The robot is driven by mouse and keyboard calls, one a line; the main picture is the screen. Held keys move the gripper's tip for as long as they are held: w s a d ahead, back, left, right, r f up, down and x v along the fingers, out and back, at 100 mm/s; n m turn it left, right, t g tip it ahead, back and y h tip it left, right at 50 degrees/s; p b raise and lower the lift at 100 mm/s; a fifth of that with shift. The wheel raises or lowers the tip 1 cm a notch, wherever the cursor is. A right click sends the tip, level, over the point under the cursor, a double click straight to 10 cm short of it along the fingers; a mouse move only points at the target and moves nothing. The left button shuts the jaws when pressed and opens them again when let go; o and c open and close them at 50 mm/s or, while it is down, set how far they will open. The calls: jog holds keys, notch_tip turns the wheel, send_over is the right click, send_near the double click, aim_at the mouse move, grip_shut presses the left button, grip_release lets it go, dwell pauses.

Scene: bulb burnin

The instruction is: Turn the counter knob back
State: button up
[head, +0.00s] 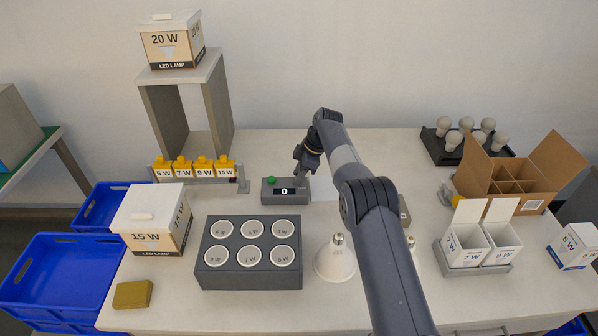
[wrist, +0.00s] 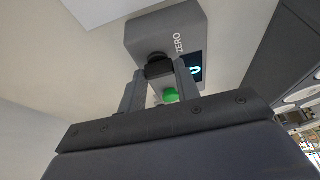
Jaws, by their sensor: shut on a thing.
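The counter (head: 285,191) is a dark grey box on the table with a lit display reading 0 and a green button (head: 271,181). In the wrist view the counter (wrist: 188,22) shows the label ZERO, part of its display and a black knob (wrist: 158,63) on its side. The green button (wrist: 171,95) shows between my fingers. My gripper (head: 301,170) reaches down at the counter's right end. In the wrist view my gripper (wrist: 159,73) is shut on the knob. The knob is hidden in the head view.
A grey block with several round sockets (head: 207,265) stands in front of the counter. A reflector bulb (head: 335,262) stands to its right. Yellow-topped wattage blocks (head: 183,168) stand left of the counter. A cardboard box (head: 510,185) and white cartons (head: 482,240) stand at the right.

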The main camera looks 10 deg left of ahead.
dwell(0.5)
jog(key=o, duration=1)
jog(key=shift+p+v, duration=1.55)
jog(key=shift+v, duration=3.9)
jog(key=shift+a, duration=0.1)
jog(key=b+x, duration=0.3)
jog(key=x, duration=0.8)
